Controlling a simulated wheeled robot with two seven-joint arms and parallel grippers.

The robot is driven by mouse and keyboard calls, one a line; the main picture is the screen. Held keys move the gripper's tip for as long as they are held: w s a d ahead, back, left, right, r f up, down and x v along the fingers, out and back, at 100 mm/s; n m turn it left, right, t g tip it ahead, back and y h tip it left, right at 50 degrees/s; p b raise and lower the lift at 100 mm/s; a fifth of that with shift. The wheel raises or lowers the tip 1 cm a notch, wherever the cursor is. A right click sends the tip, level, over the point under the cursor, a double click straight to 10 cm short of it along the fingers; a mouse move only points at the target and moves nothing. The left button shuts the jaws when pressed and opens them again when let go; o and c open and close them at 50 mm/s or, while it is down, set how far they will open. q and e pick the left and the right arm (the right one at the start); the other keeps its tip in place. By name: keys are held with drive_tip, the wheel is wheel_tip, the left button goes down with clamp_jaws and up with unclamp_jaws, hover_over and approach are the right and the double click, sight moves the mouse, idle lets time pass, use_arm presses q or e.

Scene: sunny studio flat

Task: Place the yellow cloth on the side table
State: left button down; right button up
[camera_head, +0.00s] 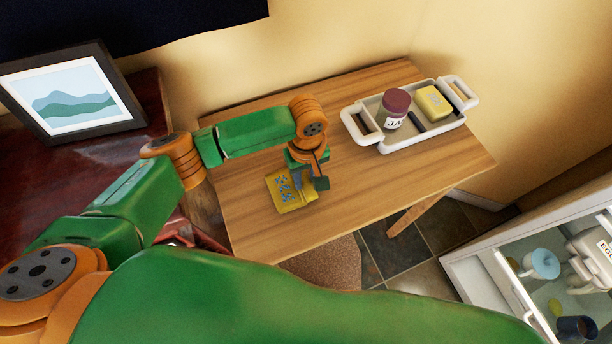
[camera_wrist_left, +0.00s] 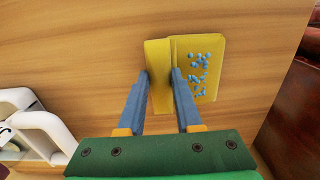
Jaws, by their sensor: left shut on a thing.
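The yellow cloth (camera_head: 285,194) with blue dots is at the front left part of the light wooden table (camera_head: 355,185). My left gripper (camera_head: 297,181) is over it, pointing down. In the left wrist view, the left gripper (camera_wrist_left: 160,76) is shut on a raised fold of the yellow cloth (camera_wrist_left: 205,52), with a finger on each side. The dotted part spreads flat to the right of the fingers. I cannot tell whether the cloth rests on the wood or is just above it. My right gripper is not in view.
A white tray (camera_head: 383,144) holds a jar (camera_head: 395,106) with a dark red lid, a yellow block (camera_head: 434,102) and a dark thin object. A framed picture (camera_head: 75,95) stands on a dark red surface at left. An open-topped white unit (camera_head: 480,270) is at lower right.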

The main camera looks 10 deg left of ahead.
use_arm(q)
drive_tip(key=c, duration=0.6)
unclamp_jaws()
wheel_tip(320, 180, up, 12)
drive_tip(key=shift+d+r+p, duration=0.1)
drive_tip(key=shift+p, duration=0.2)
